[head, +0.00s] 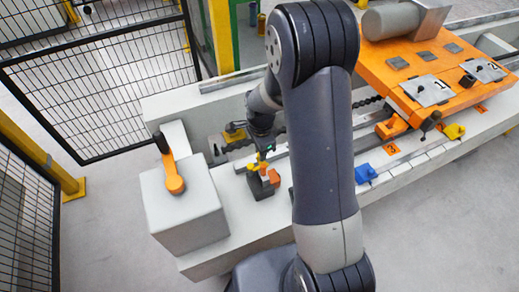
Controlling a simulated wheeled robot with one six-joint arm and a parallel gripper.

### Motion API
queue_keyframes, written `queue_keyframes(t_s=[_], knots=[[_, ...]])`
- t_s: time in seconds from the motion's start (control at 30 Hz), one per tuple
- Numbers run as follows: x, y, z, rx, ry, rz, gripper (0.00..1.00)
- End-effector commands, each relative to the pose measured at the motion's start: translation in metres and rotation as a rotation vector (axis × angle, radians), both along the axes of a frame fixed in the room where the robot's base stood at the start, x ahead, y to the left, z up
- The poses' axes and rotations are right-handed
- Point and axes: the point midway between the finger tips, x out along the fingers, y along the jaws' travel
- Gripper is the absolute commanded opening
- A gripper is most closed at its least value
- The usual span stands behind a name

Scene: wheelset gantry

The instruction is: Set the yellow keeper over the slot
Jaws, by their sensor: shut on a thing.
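My gripper (264,158) is low over the pale bench, left of my forearm, and is shut. A small yellow piece, which I take for the yellow keeper (252,167), shows at its jaws. Just below is an orange piece (273,177) on a dark block (262,189). Whether the yellow piece touches the orange one is too small to tell. Another yellow part (235,133) sits on a dark base behind the gripper, and a yellow piece (454,131) lies on the right ledge. I cannot make out the slot.
A grey box with an orange-handled lever (172,177) stands at the left. A blue piece (366,173) lies right of my arm. An orange table (440,60) with plates and a grey cylinder fills the back right. Black mesh fencing (110,90) stands at the left. My arm hides the middle.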

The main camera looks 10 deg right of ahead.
Motion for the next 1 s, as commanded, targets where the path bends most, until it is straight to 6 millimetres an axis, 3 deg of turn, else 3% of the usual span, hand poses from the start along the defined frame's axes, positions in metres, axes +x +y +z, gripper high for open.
queue_keyframes(t_s=[0.47, 0.5, 0.7, 0.77, 1.0], knots=[[-0.0007, -0.0005, 0.0003, 0.000, 0.000, -0.016, 0.00], [-0.0007, -0.0005, 0.0003, 0.000, 0.000, -0.016, 0.20], [-0.0006, -0.0004, 0.0002, 0.000, 0.000, -0.015, 0.37], [-0.0006, -0.0003, 0.0002, 0.000, 0.000, -0.015, 0.42], [-0.0005, -0.0003, 0.0011, 0.000, 0.000, -0.015, 0.42]])
